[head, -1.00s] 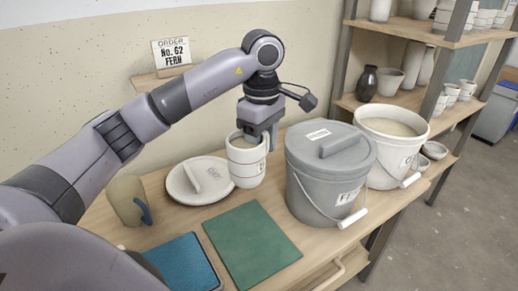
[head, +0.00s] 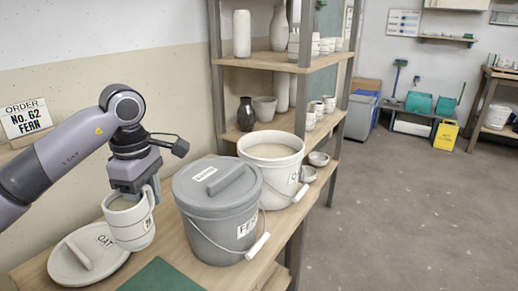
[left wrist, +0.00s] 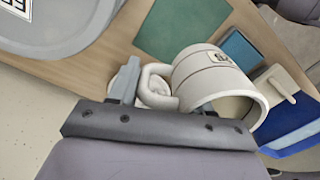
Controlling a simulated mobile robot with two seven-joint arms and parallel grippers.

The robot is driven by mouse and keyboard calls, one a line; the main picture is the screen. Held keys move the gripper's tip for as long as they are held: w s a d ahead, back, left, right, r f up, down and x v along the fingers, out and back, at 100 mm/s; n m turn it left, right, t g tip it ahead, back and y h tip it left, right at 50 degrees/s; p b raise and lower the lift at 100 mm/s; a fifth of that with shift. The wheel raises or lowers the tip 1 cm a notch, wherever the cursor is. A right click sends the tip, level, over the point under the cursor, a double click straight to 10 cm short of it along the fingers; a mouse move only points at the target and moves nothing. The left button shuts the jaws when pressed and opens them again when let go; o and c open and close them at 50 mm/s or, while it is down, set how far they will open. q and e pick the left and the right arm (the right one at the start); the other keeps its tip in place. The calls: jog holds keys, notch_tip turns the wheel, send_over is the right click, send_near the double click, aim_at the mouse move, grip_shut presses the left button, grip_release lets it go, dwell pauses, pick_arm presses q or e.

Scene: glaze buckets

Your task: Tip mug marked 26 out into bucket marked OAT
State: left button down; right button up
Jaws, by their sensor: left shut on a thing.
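My left gripper (head: 134,188) is shut on a white banded mug (head: 130,226), which is upright beside and partly in front of a round white lid marked OAT (head: 112,262). The left wrist view shows the gripper (left wrist: 138,88) at the mug's handle; the mug (left wrist: 205,72) has a small label there, too blurred to read surely. A white open bucket (head: 283,182), nearly full of pale glaze, stands at the back right of the table. My right gripper is not in view.
A grey lidded bucket (head: 208,228) marked FE…, with a wire handle, stands between the mug and the white bucket. A green mat (head: 160,278) lies in front. A shelf (head: 300,62) with pots rises behind the white bucket. Open floor lies to the right.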

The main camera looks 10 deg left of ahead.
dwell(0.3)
pick_arm(q)
jog(key=shift+d+f+m+p, duration=0.15)
jog(key=shift+m+p, duration=0.15)
jog(key=shift+p, duration=0.1)
jog(key=s+d+f+m+p, duration=0.8)
jog(key=s+f+m+p, duration=0.2)
jog(key=m, duration=0.7)
notch_tip(320, 180, down, 2)
jog(key=shift+f+p, duration=0.1)
jog(key=shift+p, duration=0.65)
jog(key=shift+d, duration=0.25)
